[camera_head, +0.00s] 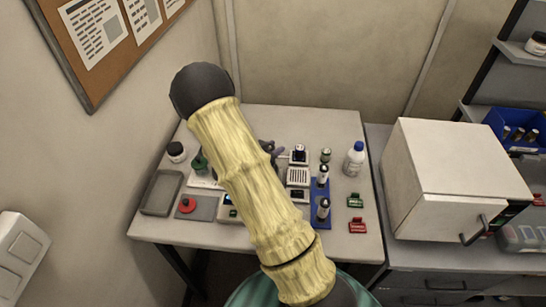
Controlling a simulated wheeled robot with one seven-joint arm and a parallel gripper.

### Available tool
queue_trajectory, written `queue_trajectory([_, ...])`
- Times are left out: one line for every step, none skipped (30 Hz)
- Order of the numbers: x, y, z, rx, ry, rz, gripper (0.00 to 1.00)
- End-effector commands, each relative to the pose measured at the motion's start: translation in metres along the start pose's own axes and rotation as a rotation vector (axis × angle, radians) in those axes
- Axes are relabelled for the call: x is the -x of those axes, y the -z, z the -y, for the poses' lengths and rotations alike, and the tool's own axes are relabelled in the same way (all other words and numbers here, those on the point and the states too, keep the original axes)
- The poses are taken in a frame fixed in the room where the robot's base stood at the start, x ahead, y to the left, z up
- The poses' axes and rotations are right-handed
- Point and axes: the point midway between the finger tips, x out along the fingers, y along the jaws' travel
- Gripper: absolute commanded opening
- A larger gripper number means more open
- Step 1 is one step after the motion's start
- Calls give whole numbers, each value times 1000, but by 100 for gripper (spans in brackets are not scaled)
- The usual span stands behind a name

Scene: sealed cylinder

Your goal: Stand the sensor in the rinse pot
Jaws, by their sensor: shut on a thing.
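My gripper (275,152) shows only in part, as a small dark shape past the right edge of my yellow sleeved arm, over the back middle of the white table. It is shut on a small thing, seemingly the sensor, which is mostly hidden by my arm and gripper. I cannot tell the sensor's tilt or whether it touches anything. I cannot make out the rinse pot for certain. A small black-topped container (299,153) stands at the back, just right of my gripper. A green-topped vessel (200,164) stands left of my arm.
The table (340,246) also bears a white keypad device (298,177), a blue rack (321,218) with dark-capped vials, a blue-capped bottle (354,158), a black-lidded jar (176,151), a grey tray (161,192) and a red knob (187,204). A white cabinet (455,170) stands right.

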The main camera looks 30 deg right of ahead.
Motion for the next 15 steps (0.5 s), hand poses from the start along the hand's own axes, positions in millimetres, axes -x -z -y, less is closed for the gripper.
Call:
queue_trajectory([0, 0, 0, -1, 0, -1, 2])
queue_trajectory([0, 0, 0, -1, 0, -1, 2])
queue_trajectory([0, 0, 0, -2, 0, -1, 2])
queue_trajectory([0, 0, 0, -2, 0, -1, 2])
queue_trajectory([0, 0, 0, -2, 0, -1, 2])
queue_trajectory([0, 0, 0, -2, 0, -1, 2])
queue_trajectory([0, 0, 0, -2, 0, -1, 2])
queue_trajectory([0, 0, 0, -2, 0, -1, 2])
queue_trajectory([-1, -1, 0, -1, 0, -1, 2])
queue_trajectory([-1, -2, 0, 0, 0, -1, 2])
queue_trajectory([-2, -4, 0, 0, -1, -1, 2])
queue_trajectory([-3, -8, 0, 1, -1, -1, 2])
queue_trajectory([-4, -11, 0, 1, -2, -1, 2])
queue_trajectory([-6, -15, -1, 2, -2, -1, 2])
queue_trajectory([-8, -20, -1, 2, -3, -1, 2])
